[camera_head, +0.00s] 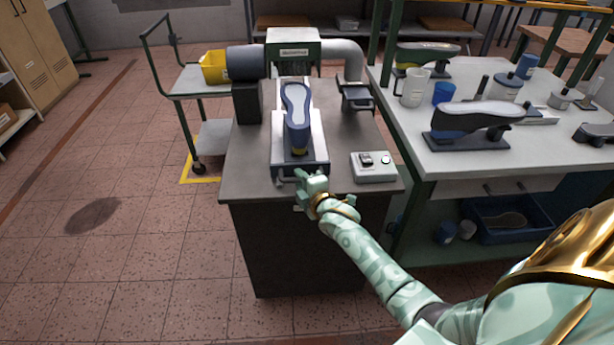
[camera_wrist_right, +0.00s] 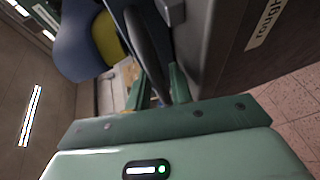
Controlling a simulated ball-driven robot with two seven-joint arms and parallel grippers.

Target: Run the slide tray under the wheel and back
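The slide tray (camera_head: 316,142) is a pale plate on the dark machine bench. A blue shoe last with a light sole (camera_head: 297,103) lies on it, and the tray's far end reaches toward the green hood (camera_head: 293,44). No wheel is clearly visible there. My right gripper (camera_head: 311,182) is at the tray's front edge, by its handle. In the right wrist view, the dark handle bar (camera_wrist_right: 146,45) runs between the two green fingers (camera_wrist_right: 160,88), which appear closed on it. The blue last (camera_wrist_right: 80,40) shows beyond. My left gripper is out of view.
A control box (camera_head: 374,167) with a green-lit button sits right of the tray. A dark bracket (camera_head: 356,97) stands behind it. A grey motor (camera_head: 246,62) is left of the hood. The workbench (camera_head: 470,160) at right holds lasts and cups. A cart (camera_head: 190,85) stands left.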

